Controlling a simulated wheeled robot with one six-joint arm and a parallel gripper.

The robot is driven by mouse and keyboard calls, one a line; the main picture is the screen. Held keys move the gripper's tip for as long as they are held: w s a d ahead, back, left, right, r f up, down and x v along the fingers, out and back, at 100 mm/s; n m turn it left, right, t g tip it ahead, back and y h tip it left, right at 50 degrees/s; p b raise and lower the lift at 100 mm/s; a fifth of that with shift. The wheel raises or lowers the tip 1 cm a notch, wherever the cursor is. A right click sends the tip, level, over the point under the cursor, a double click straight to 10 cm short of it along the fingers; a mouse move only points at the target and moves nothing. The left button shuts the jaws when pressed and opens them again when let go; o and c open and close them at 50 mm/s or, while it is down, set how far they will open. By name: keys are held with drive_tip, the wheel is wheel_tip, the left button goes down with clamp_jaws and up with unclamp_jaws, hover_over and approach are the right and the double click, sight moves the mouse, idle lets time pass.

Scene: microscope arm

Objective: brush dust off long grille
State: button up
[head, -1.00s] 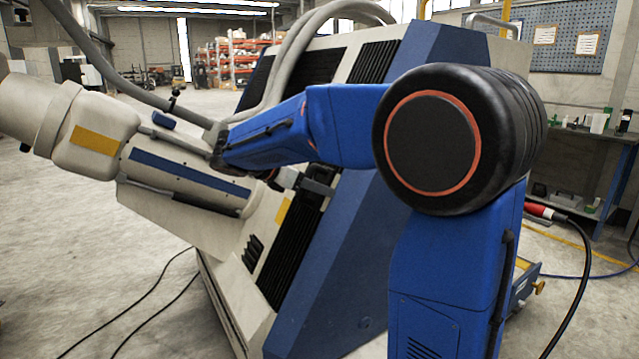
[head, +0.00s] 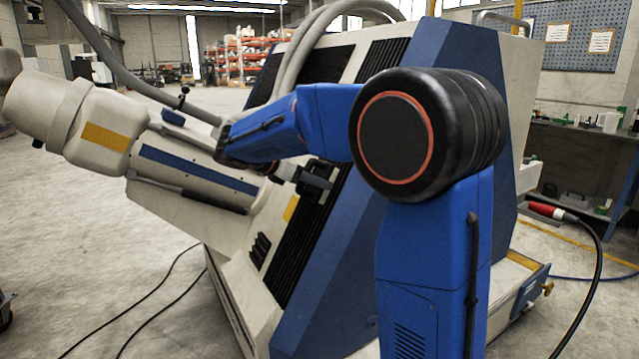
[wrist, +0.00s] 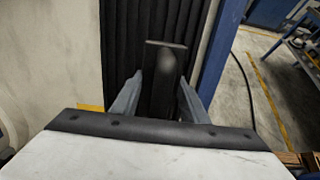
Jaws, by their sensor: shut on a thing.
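The long grille (head: 297,250) is a black ribbed strip running up the slanted pale face of the big blue and cream machine. It fills the upper middle of the wrist view (wrist: 120,45). My gripper (head: 308,177) is in front of the grille, partly hidden behind my arm's forearm in the head view. In the wrist view my gripper (wrist: 160,98) has its two grey fingers closed on a dark upright block, likely the brush (wrist: 165,75). Its far end lies against or just before the ribs; I cannot tell if it touches. No dust can be made out.
The machine's thick cream arm (head: 100,135) juts out to the left, with hoses above. Black cables (head: 150,295) lie on the floor at left. A red-plugged cable (head: 550,212) hangs at right near a workbench (head: 580,140). The floor at left is mostly clear.

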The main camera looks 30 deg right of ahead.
drive_tip(key=shift+w, duration=3)
drive_tip(key=shift+a+f, duration=0.6)
drive_tip(key=shift+f, duration=0.3)
drive_tip(key=shift+s+d, duration=0.15)
drive_tip(key=shift+s, duration=1.75)
drive_tip(key=shift+s, duration=3.4)
drive_tip(key=v, duration=0.6)
drive_tip(key=shift+r, duration=0.15)
drive_tip(key=shift+v, duration=1.45)
